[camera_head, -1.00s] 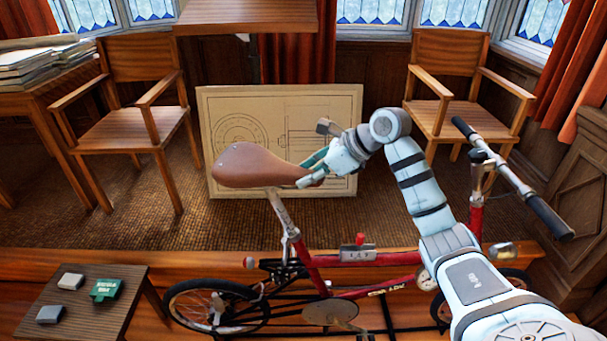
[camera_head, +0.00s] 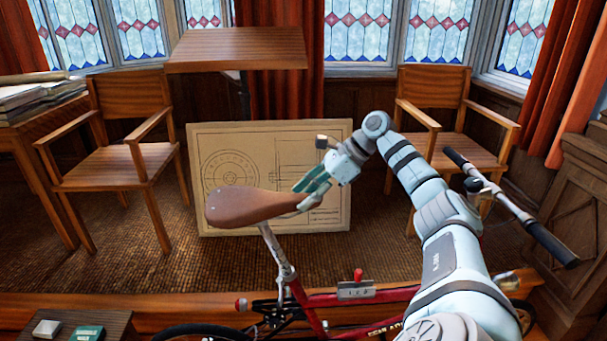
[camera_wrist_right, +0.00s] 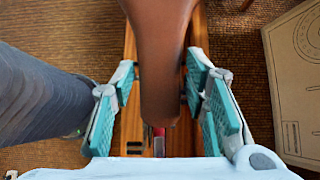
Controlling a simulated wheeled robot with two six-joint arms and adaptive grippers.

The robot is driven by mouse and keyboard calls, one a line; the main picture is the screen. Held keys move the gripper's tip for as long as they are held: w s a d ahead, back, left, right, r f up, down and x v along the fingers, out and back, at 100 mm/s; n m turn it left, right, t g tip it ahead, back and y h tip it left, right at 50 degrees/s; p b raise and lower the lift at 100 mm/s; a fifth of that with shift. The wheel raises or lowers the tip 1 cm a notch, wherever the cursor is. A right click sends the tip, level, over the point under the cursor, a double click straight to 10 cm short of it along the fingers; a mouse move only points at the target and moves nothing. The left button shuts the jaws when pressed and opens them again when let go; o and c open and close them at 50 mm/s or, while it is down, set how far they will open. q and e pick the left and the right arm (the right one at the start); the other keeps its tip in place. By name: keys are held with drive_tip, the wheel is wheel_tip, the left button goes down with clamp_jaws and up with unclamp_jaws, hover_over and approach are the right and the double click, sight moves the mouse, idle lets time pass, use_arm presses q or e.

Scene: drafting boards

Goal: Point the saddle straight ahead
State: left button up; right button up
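The brown saddle (camera_head: 245,204) sits on the seat post (camera_head: 276,252) of a red bicycle (camera_head: 330,298), its nose toward the handlebar (camera_head: 512,207) at the right. In the right wrist view the saddle (camera_wrist_right: 160,45) runs nearly in line with the wooden boards and a bit of red frame below it. My right gripper (camera_head: 312,189) is at the nose. Its teal finger pads stand on both sides of the nose in the wrist view (camera_wrist_right: 160,92), with narrow gaps showing, so contact is not evident. My left gripper is not in view.
A drawing board (camera_head: 335,165) leans behind the saddle. Wooden chairs (camera_head: 120,160) stand left and right (camera_head: 440,110) behind the bicycle. A small table (camera_head: 115,322) with small boxes is at the lower left. A wooden step edge (camera_head: 140,307) runs behind the bicycle.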

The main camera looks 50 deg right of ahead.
drive_tip(key=shift+o, duration=0.3)
drive_tip(key=shift+a, duration=0.1)
drive_tip(key=v, duration=0.7)
drive_tip(key=shift+r, duration=0.2)
drive_tip(key=shift+s, duration=0.1)
